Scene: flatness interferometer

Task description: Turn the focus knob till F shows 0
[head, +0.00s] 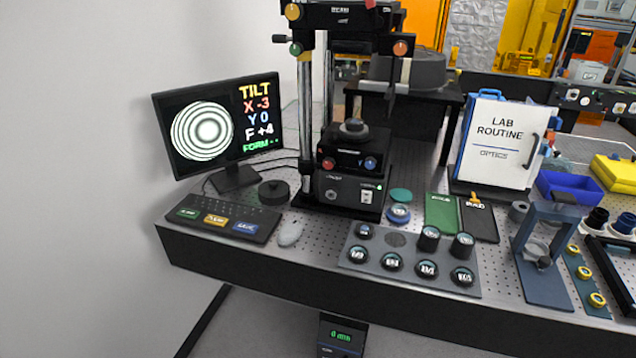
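The monitor (218,130) at the left shows a ring pattern and reads TILT, X -3, Y 0, F +4, with a green FORM line below. The interferometer (345,180) stands right of it on two columns. Its upper head carries a yellow knob (292,11), a green knob (296,48), an orange knob (400,48) and a partly cut-off red knob (370,4). Its stage has a red knob (328,163) and a blue knob (370,163). I cannot read which one is the focus knob. Neither of my grippers is in view.
A keyboard panel (226,216), a mouse (290,234) and a dark round puck (273,192) lie before the monitor. A grey tray (410,278) with several round optics is in front. A LAB ROUTINE board (500,140) and a blue stand (545,255) are right.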

